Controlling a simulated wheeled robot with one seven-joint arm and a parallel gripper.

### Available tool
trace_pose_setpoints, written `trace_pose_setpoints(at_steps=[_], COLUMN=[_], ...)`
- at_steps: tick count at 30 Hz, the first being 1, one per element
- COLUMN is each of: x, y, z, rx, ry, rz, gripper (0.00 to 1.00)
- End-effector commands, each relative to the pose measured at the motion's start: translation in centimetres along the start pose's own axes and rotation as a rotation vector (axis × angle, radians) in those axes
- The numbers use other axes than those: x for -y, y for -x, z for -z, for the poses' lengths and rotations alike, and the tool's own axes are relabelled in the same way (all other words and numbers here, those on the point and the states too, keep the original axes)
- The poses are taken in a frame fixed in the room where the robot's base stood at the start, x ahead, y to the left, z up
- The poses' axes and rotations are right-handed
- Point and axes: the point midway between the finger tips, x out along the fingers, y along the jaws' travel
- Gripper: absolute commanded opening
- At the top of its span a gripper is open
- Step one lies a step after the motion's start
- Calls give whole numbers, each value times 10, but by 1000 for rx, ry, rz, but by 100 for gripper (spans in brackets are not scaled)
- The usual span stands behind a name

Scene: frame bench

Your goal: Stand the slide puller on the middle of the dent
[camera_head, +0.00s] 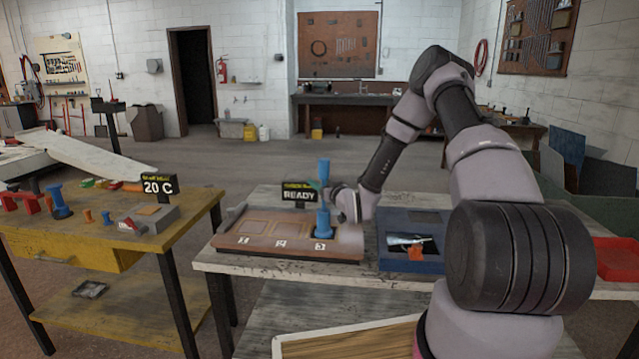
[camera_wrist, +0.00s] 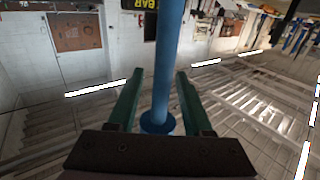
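The blue slide puller (camera_head: 323,222) is upright over the left part of the third panel of the brown board, above the number 3. It has a rod, a wider lower part and a foot. I cannot tell whether its foot touches the panel. No dent can be made out. My gripper (camera_head: 343,205) is at its right side, around mid-height. In the wrist view the blue rod (camera_wrist: 168,60) passes between the green fingers of my gripper (camera_wrist: 160,75), with a visible gap on the left. A round blue collar (camera_wrist: 157,123) shows below, partly hidden by the palm.
The brown board (camera_head: 285,250) has panels numbered 1 to 3, with a READY sign (camera_head: 299,196) behind. A blue tray (camera_head: 414,262) with an orange item is to the right. A red tray (camera_head: 617,259) is at far right. A yellow bench (camera_head: 100,240) with tools stands left.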

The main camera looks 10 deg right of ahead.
Motion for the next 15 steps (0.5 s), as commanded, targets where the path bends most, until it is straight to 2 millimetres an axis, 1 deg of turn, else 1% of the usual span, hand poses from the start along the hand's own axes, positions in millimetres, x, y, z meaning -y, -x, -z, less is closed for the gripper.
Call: trace_pose_setpoints(at_steps=[6, 9, 11, 14, 15], x=[0, 0, -1, -1, -1], y=[0, 0, 5, 21, 29], z=[0, 3, 2, 2, 2], rx=[0, -1, 1, 2, 2], ry=[0, 0, -1, -1, -1], rz=[0, 0, -1, -2, -1], gripper=[49, 49, 49, 49, 49])
